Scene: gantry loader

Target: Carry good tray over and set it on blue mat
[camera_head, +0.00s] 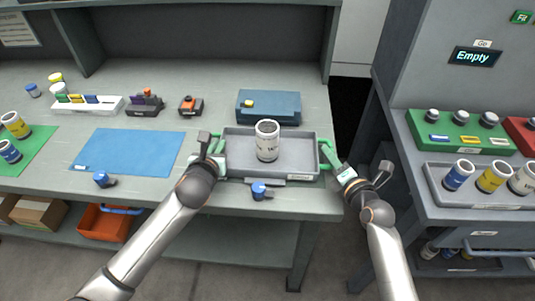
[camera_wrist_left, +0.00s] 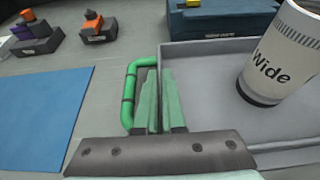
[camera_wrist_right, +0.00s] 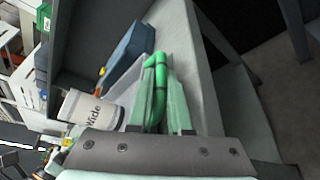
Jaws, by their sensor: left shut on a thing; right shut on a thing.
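The grey tray (camera_head: 240,154) has green handles at its two ends and sits at the right end of the workbench. A white can marked "Wide" (camera_head: 267,141) stands upright in it; it also shows in the left wrist view (camera_wrist_left: 283,55). My left gripper (camera_head: 214,155) is shut on the left green handle (camera_wrist_left: 130,95). My right gripper (camera_head: 334,161) is shut on the right green handle (camera_wrist_right: 158,85). The blue mat (camera_head: 130,150) lies flat and bare on the bench, to the left of the tray; its edge shows in the left wrist view (camera_wrist_left: 45,115).
A blue box (camera_head: 268,107) stands behind the tray. Small fixtures (camera_head: 146,103) and a white rack (camera_head: 88,105) line the back. Blue knobs sit at the front edge, by the mat (camera_head: 104,180) and by the tray (camera_head: 260,191). A green mat (camera_head: 30,150) holds cans at far left.

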